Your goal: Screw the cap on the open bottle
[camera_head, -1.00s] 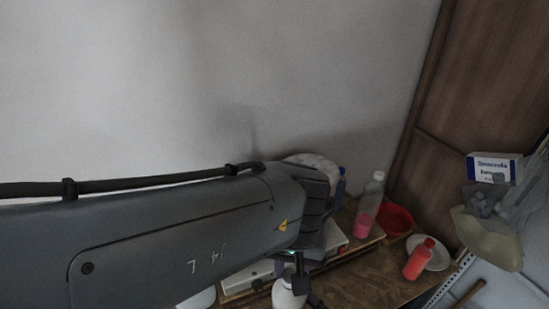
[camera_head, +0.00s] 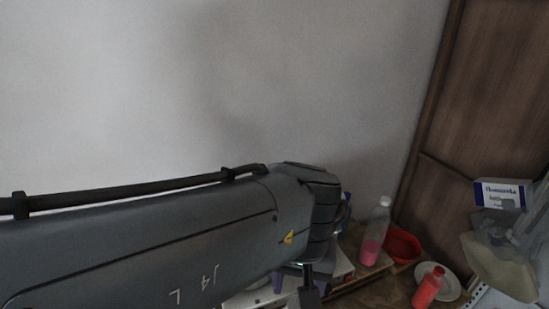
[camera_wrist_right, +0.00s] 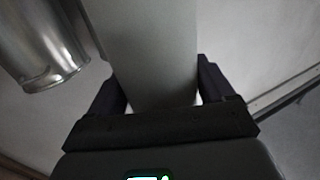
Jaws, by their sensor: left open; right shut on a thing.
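My left arm crosses the lower left of the head view, and its gripper (camera_head: 308,287) is partly cut off at the bottom edge; I see a dark finger there. This gripper is open. My right gripper (camera_wrist_right: 158,92) shows in the right wrist view, its two dark fingers on either side of a pale grey, smooth, rounded thing (camera_wrist_right: 150,40), and it is shut on it. Only part of that thing shows, so I cannot tell whether it is a bottle. No loose cap or open bottle mouth is clearly visible in the head view.
A clear bottle with pink liquid (camera_head: 376,232) stands by a red bowl (camera_head: 403,246). A red bottle (camera_head: 428,287) is at a white plate (camera_head: 450,284). A blue and white box (camera_head: 502,193) is at right. A shiny metal cylinder (camera_wrist_right: 45,45) is near my right gripper.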

